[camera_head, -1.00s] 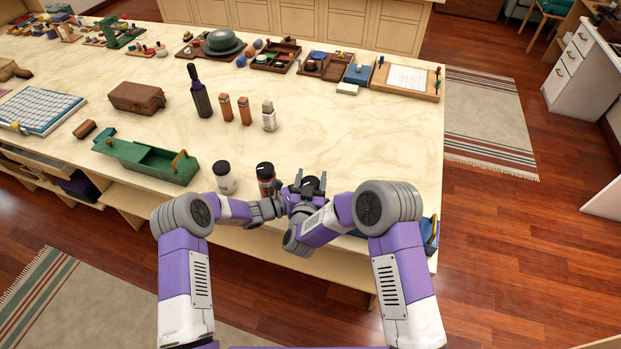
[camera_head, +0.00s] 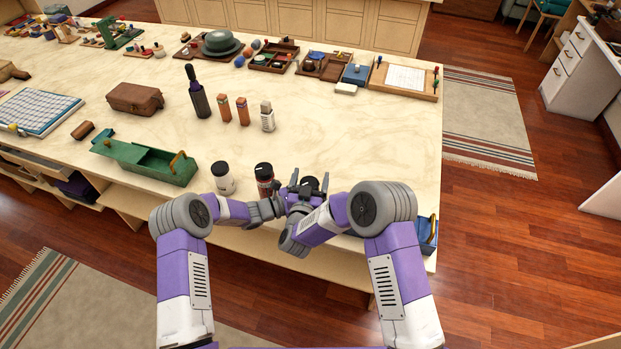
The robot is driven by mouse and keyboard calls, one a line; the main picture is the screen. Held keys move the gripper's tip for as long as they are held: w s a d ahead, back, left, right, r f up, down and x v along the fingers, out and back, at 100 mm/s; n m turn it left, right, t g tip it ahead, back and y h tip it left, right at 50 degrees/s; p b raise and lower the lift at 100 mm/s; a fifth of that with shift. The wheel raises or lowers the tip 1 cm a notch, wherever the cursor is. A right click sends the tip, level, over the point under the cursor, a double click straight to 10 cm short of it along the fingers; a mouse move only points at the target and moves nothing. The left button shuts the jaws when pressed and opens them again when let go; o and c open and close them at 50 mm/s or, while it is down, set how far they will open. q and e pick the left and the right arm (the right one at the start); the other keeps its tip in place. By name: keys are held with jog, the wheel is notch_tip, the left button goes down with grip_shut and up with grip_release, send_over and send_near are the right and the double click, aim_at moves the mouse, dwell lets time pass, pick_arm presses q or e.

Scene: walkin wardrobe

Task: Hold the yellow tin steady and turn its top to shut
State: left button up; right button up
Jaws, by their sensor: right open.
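A round black top (camera_head: 310,183) shows just behind my grippers near the table's front edge. The body under it is hidden by my grippers, so I cannot see whether it is the yellow tin; no yellow tin shows elsewhere. My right gripper (camera_head: 308,190) is open, with its dark fingers around or just in front of that top; contact cannot be told. My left gripper (camera_head: 280,204) reaches in from the left at a lower level, beside the right one. Its fingertips are largely covered, so its grip cannot be told.
A white jar with a black lid (camera_head: 222,178) and a dark red jar with a black lid (camera_head: 264,180) stand close on the left. A green box (camera_head: 150,163) lies farther left. A blue box (camera_head: 427,233) sits by my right arm. The tabletop (camera_head: 360,135) behind is clear.

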jog(key=s+a, duration=0.2)
jog(key=s, duration=1)
jog(key=shift+w, duration=0.15)
jog(key=d+n+g+y, duration=0.1)
jog(key=d+n+y, duration=0.55)
jog(key=y, duration=0.45)
jog(key=shift+n, duration=0.35)
jog(key=x, duration=1.2)
jog(key=shift+w+a+f, duration=0.15)
jog(key=shift+w+a, duration=0.1)
jog(key=shift+a, duration=0.05)
